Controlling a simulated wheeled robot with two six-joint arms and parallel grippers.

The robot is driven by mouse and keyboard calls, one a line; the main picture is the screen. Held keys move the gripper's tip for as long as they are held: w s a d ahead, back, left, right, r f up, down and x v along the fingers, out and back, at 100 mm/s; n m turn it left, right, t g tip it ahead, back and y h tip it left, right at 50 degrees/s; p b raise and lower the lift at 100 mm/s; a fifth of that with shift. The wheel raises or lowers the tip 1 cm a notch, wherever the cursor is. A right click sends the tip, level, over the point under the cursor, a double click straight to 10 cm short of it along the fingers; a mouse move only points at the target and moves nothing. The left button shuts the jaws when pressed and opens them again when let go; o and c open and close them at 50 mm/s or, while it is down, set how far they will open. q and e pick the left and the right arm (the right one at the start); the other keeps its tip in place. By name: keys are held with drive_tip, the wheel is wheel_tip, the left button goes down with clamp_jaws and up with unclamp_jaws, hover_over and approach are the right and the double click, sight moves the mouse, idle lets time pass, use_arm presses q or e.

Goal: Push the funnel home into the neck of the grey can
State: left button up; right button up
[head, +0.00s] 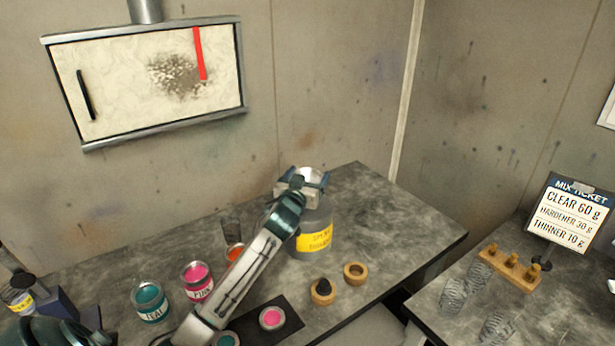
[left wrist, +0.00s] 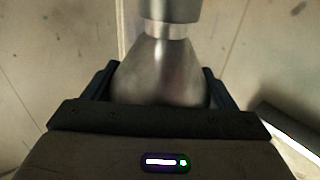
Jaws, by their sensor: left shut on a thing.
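The grey can (head: 314,234) with a yellow label stands upright on the grey bench, towards its right end. My left gripper (head: 305,180) is directly over the can's top and hides its neck. It is shut on the funnel (head: 308,173), whose pale top shows between the fingers. In the left wrist view the metal funnel (left wrist: 160,72) sits between both fingers, its cone narrowing towards a collar and a cylinder at the picture's top. I cannot tell how deep the funnel sits in the neck. My right gripper is in neither view.
A teal tin (head: 150,301), a pink tin (head: 197,281) and an orange one (head: 235,254) stand left of the can, near my forearm. The bench right of the can is clear. A mix ticket (head: 568,213) stands at right.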

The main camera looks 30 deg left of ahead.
use_arm(q)
drive_tip(key=shift+f+b, duration=0.35)
drive_tip(key=shift+f, duration=0.15)
drive_tip(key=o, duration=1)
drive_tip(key=shift+c, duration=0.2)
drive_tip(key=shift+s, duration=0.1)
drive_tip(key=v, duration=1)
drive_tip(key=shift+s, duration=0.35)
drive_tip(key=shift+d+f, duration=0.1)
drive_tip(key=shift+d, duration=0.05)
